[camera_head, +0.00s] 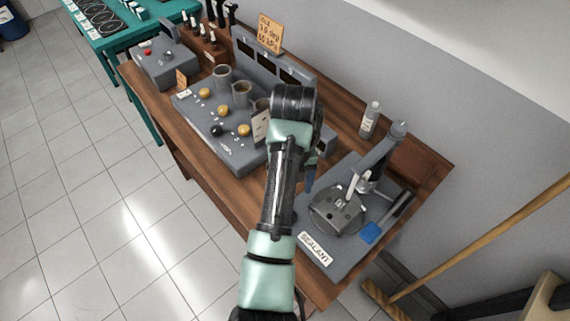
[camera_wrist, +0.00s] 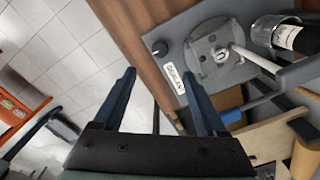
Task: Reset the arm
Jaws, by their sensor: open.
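My arm reaches up over the wooden bench (camera_head: 222,188) in the head view and hides part of the grey control panel. My gripper (camera_wrist: 160,82) shows in the wrist view with its two blue fingers spread apart and nothing between them. In the head view only a small blue part of the gripper (camera_head: 310,176) shows beside my arm. The fingers are over the bench's front edge, near the grey sealant station (camera_head: 322,248). It also shows in the wrist view, with a round grey plate (camera_wrist: 212,58) on it.
A grey panel (camera_head: 205,128) with yellow knobs and cylinders stands on the bench. A bottle (camera_head: 370,118) stands by the wall. A broom (camera_head: 470,248) leans at the right. The tiled floor (camera_head: 80,210) at left is clear.

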